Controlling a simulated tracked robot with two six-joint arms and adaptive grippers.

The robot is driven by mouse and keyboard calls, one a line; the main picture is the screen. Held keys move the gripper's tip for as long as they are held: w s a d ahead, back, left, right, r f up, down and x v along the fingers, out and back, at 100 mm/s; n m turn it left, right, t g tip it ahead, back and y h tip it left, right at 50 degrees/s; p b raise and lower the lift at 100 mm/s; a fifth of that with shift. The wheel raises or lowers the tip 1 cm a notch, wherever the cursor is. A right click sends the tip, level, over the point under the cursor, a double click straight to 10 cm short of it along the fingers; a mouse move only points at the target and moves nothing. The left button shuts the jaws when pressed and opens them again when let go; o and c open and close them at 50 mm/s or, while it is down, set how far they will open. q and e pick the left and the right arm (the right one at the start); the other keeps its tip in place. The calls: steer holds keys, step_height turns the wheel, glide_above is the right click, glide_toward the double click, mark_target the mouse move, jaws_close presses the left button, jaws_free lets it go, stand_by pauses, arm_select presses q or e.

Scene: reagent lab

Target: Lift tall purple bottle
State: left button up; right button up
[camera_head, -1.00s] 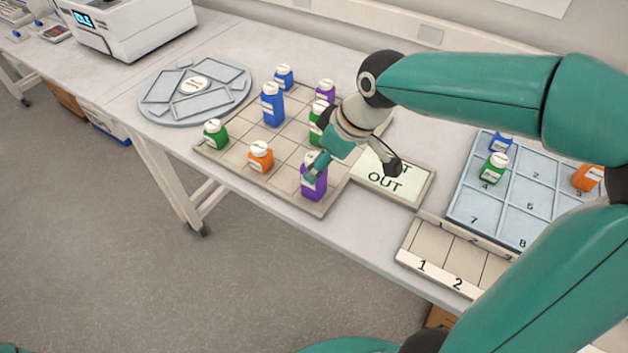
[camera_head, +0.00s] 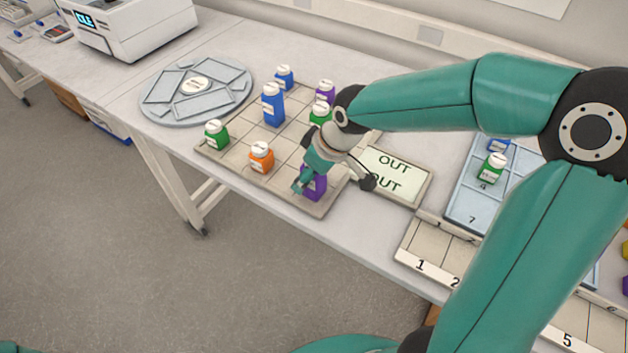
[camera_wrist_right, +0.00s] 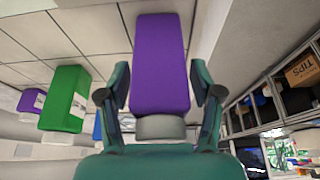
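The tall purple bottle (camera_head: 316,187) stands on the front right corner of the beige grid board (camera_head: 232,164), partly hidden by my right gripper (camera_head: 320,177) in the head view. In the right wrist view the purple bottle (camera_wrist_right: 160,65) fills the middle, with its pale cap (camera_wrist_right: 160,127) close to the palm. The two fingers of my right gripper (camera_wrist_right: 160,88) stand either side of it near its cap end, with narrow gaps; the gripper looks open around it. My left gripper is not in view.
Green (camera_head: 216,133), orange (camera_head: 261,156), blue (camera_head: 273,104) and another purple bottle (camera_head: 325,91) share the board. A green bottle (camera_wrist_right: 66,98) stands close by in the wrist view. An OUT plate (camera_head: 396,172) lies to the right. A round grey tray (camera_head: 160,112) is at the left.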

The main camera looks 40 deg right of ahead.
steer(key=c, duration=0.9)
steer(key=shift+r, duration=0.1)
